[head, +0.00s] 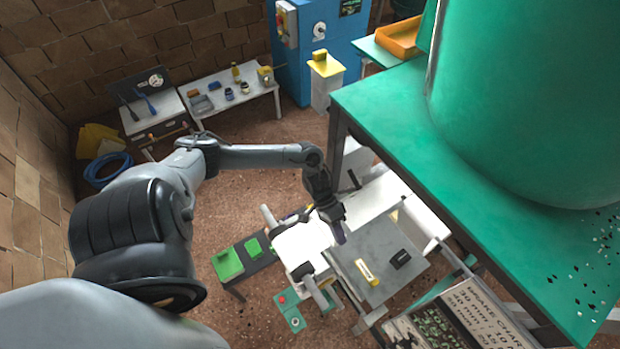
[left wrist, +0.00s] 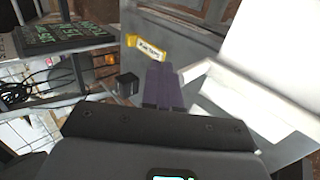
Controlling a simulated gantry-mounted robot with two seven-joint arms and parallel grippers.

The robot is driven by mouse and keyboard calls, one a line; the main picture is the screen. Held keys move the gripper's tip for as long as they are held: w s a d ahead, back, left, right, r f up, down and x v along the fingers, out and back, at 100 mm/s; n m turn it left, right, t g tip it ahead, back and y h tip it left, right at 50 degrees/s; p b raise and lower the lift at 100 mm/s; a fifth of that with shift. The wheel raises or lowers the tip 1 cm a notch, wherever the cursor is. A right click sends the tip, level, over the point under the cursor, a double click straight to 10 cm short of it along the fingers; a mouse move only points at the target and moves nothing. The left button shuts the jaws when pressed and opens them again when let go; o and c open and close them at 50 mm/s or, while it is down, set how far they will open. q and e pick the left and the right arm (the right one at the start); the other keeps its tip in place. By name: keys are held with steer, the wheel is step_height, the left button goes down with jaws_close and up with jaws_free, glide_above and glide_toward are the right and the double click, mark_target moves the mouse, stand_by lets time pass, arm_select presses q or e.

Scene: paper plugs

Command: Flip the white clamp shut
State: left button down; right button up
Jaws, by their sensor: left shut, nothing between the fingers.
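A white machine part (head: 300,248) stands in the lower middle of the head view, with a pale rounded arm (head: 314,290) at its front and another (head: 268,216) at its back left. I cannot tell for certain which of these is the white clamp. My left gripper (head: 340,236), with purple fingers, points down at the right edge of the white part, next to a grey plate. In the left wrist view the fingers (left wrist: 163,88) are together and empty, and a white bar (left wrist: 195,71) and a large white panel (left wrist: 275,55) lie just right of them. Contact is unclear.
The grey plate (head: 385,255) carries a yellow label (head: 367,272) and a black block (head: 400,259). A green table (head: 385,105) with a large green cylinder (head: 530,90) stands close on the right. A sign board (head: 455,322) is at the lower right.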

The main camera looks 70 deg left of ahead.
arm_select(q)
steer(key=shift+r, duration=0.15)
steer(key=shift+r+p, duration=0.5)
steer(key=shift+p, duration=0.2)
step_height(320, 180, up, 4)
steer(key=p, duration=0.3)
steer(key=shift+f+p, duration=0.1)
steer(key=shift+p, duration=0.25)
step_height(320, 180, up, 9)
steer(key=shift+b, duration=0.4)
